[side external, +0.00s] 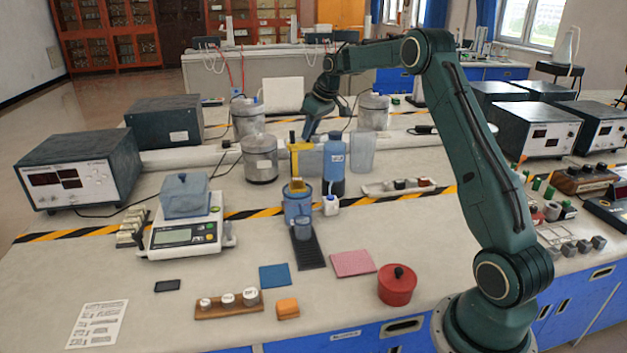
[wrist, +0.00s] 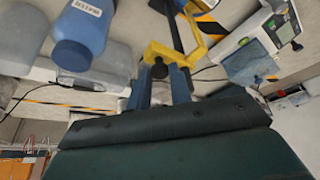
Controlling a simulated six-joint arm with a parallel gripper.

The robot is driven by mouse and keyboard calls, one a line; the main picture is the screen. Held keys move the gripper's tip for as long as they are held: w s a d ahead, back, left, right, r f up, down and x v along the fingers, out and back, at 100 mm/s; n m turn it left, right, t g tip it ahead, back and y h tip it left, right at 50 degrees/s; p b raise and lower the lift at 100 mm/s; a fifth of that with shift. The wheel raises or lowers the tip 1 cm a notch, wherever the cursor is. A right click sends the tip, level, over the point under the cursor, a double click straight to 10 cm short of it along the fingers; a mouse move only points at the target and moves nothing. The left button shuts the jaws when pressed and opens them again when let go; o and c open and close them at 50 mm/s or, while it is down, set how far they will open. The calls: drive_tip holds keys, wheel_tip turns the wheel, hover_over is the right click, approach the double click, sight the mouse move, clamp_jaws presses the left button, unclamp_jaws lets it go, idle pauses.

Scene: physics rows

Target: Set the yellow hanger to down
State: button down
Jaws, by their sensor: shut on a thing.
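The yellow hanger (side external: 301,160) stands near the middle of the bench, behind a blue cup-like container (side external: 297,205). In the wrist view the hanger (wrist: 166,52) is a yellow bracket beside a dark rod (wrist: 174,22), with a small dark knob-like part at its near end. My gripper (side external: 308,134) reaches down to the hanger from behind. In the wrist view my gripper (wrist: 161,75) has its two blue-grey fingers on either side of the hanger's near end, shut on it. The exact contact is partly hidden.
A blue bottle (side external: 334,165) stands close to the right of the hanger, and a clear container (side external: 362,150) beyond it. Metal canisters (side external: 261,158) stand left and behind. A scale (side external: 186,233) with a blue box is at left. The front bench holds a red pot (side external: 397,286).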

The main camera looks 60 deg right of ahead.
wheel_tip(320, 180, down, 10)
drive_tip(key=shift+r, duration=0.25)
drive_tip(key=c, duration=1.3)
unclamp_jaws()
drive_tip(key=shift+o, duration=0.2)
drive_tip(key=shift+r, duration=0.1)
drive_tip(key=v, duration=1.3)
drive_tip(key=shift+r, duration=0.35)
